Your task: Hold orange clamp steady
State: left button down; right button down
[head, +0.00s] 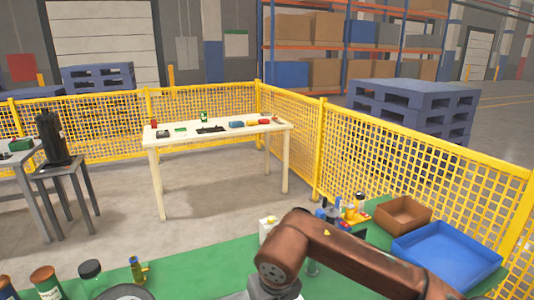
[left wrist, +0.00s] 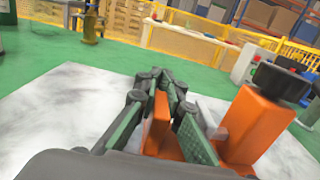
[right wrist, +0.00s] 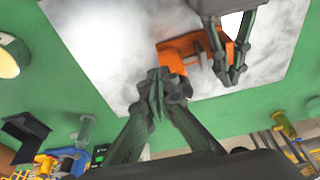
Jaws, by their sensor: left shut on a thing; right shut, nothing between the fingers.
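The orange clamp (left wrist: 255,125) stands on a pale, marbled plate (left wrist: 60,110) in the left wrist view, with a black round knob on its upright block. My left gripper (left wrist: 166,82) is shut on an orange upright part of it, one finger on each side. In the right wrist view, the clamp (right wrist: 180,52) lies beyond my right gripper, with my left gripper (right wrist: 234,76) at its right side. My right gripper (right wrist: 160,80) is shut and empty, in front of the clamp in that view. I cannot make out the clamp or either gripper in the head view.
The green tabletop (head: 190,270) carries jars and a small brass-coloured fitting (head: 138,270) at the left. A blue tray (head: 447,252) and a brown bin (head: 402,214) stand at the right, beside bottles and small tools. Yellow mesh fencing (head: 430,165) runs behind.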

jog(key=shift+s+d, duration=0.15)
jog(key=w+v, duration=0.1)
jog(key=v, duration=0.4)
jog(key=shift+a+r, duration=0.25)
jog(key=shift+r, duration=0.3)
jog(key=a+f, duration=0.3)
jog(key=f, duration=0.3)
jog(key=shift+s, duration=0.4)
jog(key=shift+w, duration=0.15)
dwell(0.7)
jog(key=shift+d, duration=0.25)
